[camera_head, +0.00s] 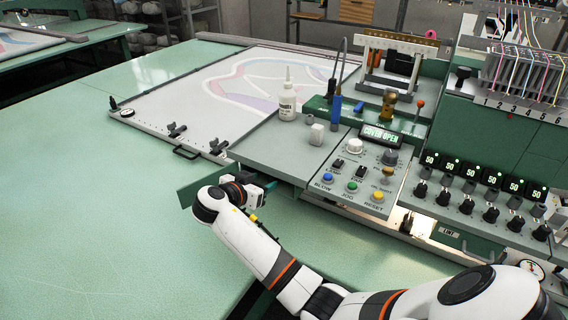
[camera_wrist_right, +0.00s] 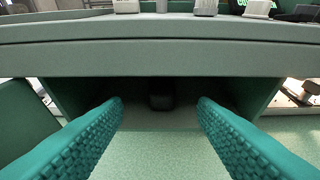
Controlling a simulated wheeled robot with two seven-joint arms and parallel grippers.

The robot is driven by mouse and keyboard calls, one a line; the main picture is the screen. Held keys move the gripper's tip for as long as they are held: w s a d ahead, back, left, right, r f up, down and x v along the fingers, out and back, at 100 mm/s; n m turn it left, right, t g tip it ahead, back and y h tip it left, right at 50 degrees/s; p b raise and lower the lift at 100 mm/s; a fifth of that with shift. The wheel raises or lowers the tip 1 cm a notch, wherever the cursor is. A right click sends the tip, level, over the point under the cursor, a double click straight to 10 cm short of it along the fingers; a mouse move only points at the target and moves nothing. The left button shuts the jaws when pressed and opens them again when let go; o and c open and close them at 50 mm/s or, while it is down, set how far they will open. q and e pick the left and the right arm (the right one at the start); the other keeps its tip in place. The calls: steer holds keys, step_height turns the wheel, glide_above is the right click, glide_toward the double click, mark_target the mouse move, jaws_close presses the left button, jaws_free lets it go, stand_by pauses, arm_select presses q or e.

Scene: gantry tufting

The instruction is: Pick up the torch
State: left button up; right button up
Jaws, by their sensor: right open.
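A small dark, blunt-ended object (camera_wrist_right: 161,102) lies inside a shadowed recess under the console ledge, and may be the torch; it is too dark to be sure. In the wrist view my right gripper (camera_wrist_right: 160,112) has its two teal fingers apart, one on each side of this object in the picture, with nothing between them. How far the fingertips are from it I cannot tell. In the head view the right gripper (camera_head: 268,186) is at the front left of the console, level with the recess, its fingers mostly hidden. My left gripper is not in view.
The grey ledge (camera_wrist_right: 160,32) runs close above the fingers. A green flap (camera_head: 200,182) stands open at the recess's left. On the console are a white bottle (camera_head: 287,100), a button panel (camera_head: 352,172) and a blue-handled tool (camera_head: 336,108). The green table at left is clear.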

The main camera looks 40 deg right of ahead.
mark_target(270, 177)
steer(key=x, duration=0.1)
steer(key=p+x, duration=0.1)
steer(key=x, duration=0.2)
steer(key=shift+s+d+r, duration=0.1)
steer(key=shift+d+r, duration=0.05)
steer(key=shift+r, duration=0.2)
steer(key=shift+d+f, duration=0.25)
steer(key=shift+d, duration=0.05)
steer(key=shift+a, duration=0.1)
steer(key=c, duration=1.1)
steer(key=shift+w, duration=0.2)
